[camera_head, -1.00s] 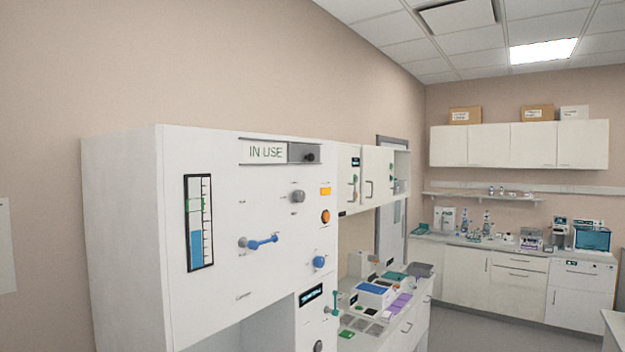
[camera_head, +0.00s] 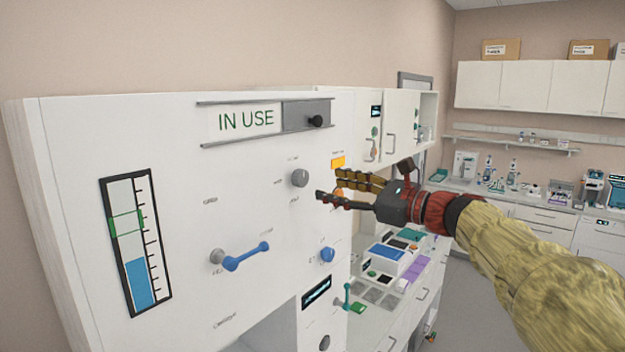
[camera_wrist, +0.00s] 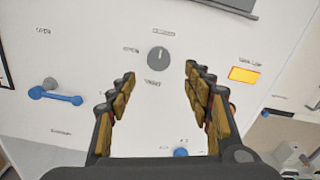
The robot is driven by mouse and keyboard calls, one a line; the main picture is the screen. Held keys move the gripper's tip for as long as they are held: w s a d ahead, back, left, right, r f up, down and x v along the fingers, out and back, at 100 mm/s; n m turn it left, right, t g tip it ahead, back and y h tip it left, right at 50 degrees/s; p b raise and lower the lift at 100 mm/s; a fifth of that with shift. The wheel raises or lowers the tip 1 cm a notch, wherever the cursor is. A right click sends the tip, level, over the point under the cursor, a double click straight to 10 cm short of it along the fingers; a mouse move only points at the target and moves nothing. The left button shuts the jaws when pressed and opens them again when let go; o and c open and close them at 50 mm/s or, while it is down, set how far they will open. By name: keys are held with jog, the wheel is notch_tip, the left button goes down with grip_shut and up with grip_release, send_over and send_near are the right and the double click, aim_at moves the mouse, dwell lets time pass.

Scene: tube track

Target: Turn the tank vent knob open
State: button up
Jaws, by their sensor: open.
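The grey round knob (camera_head: 300,178) sits on the white panel below the "IN USE" sign, with small labels around it that are too blurred to read surely. In the wrist view the knob (camera_wrist: 158,59) lies ahead of and between my open fingers, apart from them. My gripper (camera_head: 332,187) is open and empty, just right of the knob in the head view. A tank gauge (camera_head: 136,245) with blue fill and a green band is at the panel's left.
A blue lever (camera_head: 246,257) is below left of the knob, a blue knob (camera_head: 327,255) below right. An orange plate (camera_head: 338,162) is right of the knob, and an orange knob there is partly hidden by my fingers. A bench with equipment lies beyond.

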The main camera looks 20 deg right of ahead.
aim_at(304, 180)
jog(key=p+x, duration=0.1)
jog(key=x, duration=0.6)
jog(key=shift+w+a+p, duration=0.25)
jog(key=shift+a+p, duration=0.05)
jog(key=shift+p, duration=0.1)
jog(key=shift+c, duration=1)
jog(key=c, duration=1)
jog(key=shift+o, duration=0.2)
